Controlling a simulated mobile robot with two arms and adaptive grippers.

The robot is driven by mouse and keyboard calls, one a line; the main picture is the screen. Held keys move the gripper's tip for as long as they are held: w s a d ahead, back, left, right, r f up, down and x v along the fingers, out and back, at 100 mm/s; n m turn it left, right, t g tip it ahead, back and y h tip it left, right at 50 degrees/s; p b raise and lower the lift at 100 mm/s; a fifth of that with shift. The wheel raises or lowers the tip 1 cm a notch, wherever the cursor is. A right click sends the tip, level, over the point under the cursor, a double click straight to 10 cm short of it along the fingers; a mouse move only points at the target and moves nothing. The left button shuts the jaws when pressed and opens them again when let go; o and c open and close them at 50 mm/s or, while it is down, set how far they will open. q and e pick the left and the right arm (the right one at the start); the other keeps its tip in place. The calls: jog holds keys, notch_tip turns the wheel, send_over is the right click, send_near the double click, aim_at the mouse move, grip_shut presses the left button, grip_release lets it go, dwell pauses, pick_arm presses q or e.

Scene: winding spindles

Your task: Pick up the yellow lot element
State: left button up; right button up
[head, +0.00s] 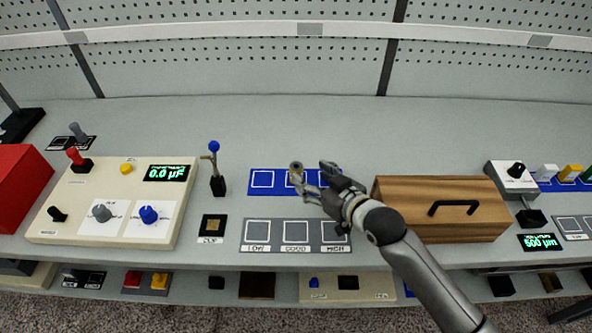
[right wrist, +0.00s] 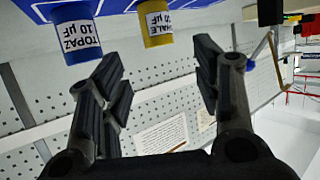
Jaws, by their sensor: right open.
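In the right wrist view, which is upside down, the yellow lot element (right wrist: 158,22) is a short cylinder with a white label reading 10 µF. It stands on a blue mat with white outlined squares, beyond and between my open fingers, apart from them. A blue element (right wrist: 76,35) labelled TOPAZ 10 µF stands beside it. In the head view, my right gripper (head: 314,174) is open over the right part of the blue mat (head: 277,189) and hides much of it. I cannot tell the yellow element apart from the fingers there. My left gripper is not in view.
A wooden box (head: 440,190) with a black handle stands right of my gripper. A lever with a blue knob (head: 214,147) stands left of the mat. A grey LOW/GOOD/HIGH mat (head: 270,243) lies in front. The bench behind the blue mat is clear.

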aim_at(300, 170)
jog(key=shift+w+a+f, duration=0.15)
jog(key=shift+w+a, duration=0.05)
jog(key=shift+w, duration=0.25)
jog(key=shift+w+f, duration=0.15)
jog(key=shift+w, duration=0.1)
jog(key=shift+w+a+f, duration=0.1)
jog(key=shift+w+a, duration=0.05)
jog(key=p+x, duration=0.1)
jog(key=x, duration=0.2)
jog(key=shift+w+a+f, duration=0.15)
jog(key=shift+a+f, duration=0.1)
jog(key=shift+w+a+f, duration=0.15)
jog(key=shift+w, duration=0.15)
jog(key=shift+w+a, duration=0.1)
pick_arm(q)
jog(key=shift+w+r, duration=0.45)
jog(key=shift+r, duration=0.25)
pick_arm(e)
jog(key=c, duration=1.1)
